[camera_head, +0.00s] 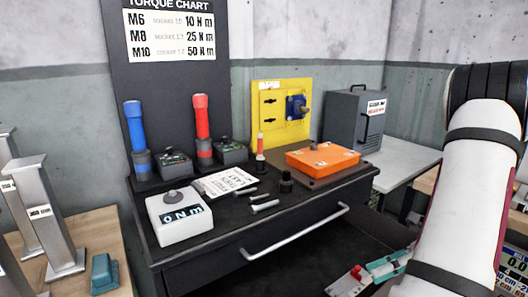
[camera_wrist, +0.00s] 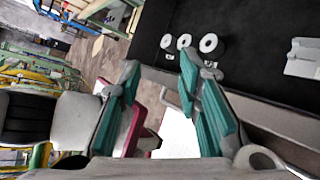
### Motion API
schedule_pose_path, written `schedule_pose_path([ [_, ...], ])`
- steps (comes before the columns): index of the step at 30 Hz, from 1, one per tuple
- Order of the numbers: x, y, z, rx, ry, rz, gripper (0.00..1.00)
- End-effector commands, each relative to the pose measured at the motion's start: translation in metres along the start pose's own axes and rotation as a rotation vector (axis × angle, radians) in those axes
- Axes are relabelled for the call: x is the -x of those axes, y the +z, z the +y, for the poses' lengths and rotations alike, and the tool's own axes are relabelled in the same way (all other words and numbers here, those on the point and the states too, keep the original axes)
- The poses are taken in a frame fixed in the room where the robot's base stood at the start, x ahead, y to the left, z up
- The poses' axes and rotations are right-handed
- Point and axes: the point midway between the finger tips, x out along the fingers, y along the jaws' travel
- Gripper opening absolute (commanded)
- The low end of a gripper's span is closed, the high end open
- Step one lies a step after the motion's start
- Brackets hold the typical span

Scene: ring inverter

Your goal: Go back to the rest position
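My gripper (camera_wrist: 160,75) is open and empty in the wrist view. Its two teal-padded fingers stand apart with nothing between them. In the head view my gripper (camera_head: 375,271) is at the lower right, low in front of the black workbench (camera_head: 300,236). It is beside the bench front, apart from the things on the bench top. My white arm comes down along the right edge of the head view and hides part of what is behind it.
The bench holds an orange plate (camera_head: 323,158), a white torque display (camera_head: 180,217), bolts (camera_head: 264,206), blue (camera_head: 136,128) and red (camera_head: 202,122) drivers. A bench handle (camera_head: 296,232) sticks out in front. White rings (camera_wrist: 208,43) lie on a dark surface in the wrist view.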

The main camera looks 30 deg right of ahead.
Motion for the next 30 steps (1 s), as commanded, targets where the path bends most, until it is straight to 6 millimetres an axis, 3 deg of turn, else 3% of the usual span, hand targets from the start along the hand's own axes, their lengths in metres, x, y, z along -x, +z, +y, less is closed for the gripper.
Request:
schedule_pose_path([
  [1, -0.012, 0.017, 0.018, 0.106, 0.007, 0.072, 0.31],
  [6, -0.05, 0.049, 0.075, 0.45, 0.055, 0.291, 0.31],
  [13, -0.095, 0.06, 0.15, 0.932, 0.163, 0.572, 0.31],
  [21, -0.129, 0.039, 0.223, 1.513, 0.341, 0.878, 0.31],
  [30, -0.141, -0.002, 0.268, 2.128, 0.577, 1.174, 0.31],
])
